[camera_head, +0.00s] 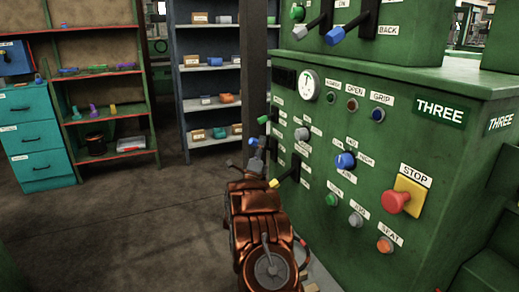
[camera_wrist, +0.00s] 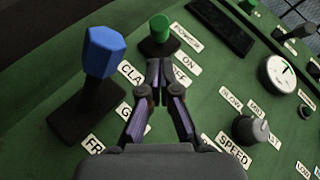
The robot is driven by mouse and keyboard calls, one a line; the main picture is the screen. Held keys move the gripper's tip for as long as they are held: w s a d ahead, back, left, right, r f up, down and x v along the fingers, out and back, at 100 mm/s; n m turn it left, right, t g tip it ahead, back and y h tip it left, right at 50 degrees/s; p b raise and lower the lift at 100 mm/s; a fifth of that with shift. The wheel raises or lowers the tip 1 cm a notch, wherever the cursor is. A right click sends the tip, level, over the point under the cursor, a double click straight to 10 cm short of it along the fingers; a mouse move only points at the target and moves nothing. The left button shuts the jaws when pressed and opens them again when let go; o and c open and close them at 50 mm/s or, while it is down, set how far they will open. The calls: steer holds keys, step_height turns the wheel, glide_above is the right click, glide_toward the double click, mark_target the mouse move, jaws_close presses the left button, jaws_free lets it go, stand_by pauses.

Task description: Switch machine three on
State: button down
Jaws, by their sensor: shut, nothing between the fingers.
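Machine three is a green cabinet (camera_head: 330,165) with a "THREE" sign (camera_head: 440,111) on its front. In the wrist view, a green-topped lever (camera_wrist: 160,29) stands on a dark base beside the "POWER" label (camera_wrist: 187,38). "ON" and partly hidden "OFF" labels lie just below it. The green knob also shows at the panel's left edge in the head view (camera_head: 263,119). My gripper (camera_wrist: 154,68) is shut and empty, its fingertips just below the green lever in the picture. I cannot tell whether they touch it.
A blue-topped lever (camera_wrist: 101,54) stands close to the left of my fingers. A grey speed knob (camera_wrist: 252,130) and a dial (camera_wrist: 283,77) are to the right. A red stop button (camera_head: 397,201) is lower on the cabinet. Shelves (camera_head: 208,100) stand behind, with open floor before them.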

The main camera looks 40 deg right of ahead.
mark_target(267, 118)
steer(key=shift+x, duration=2.55)
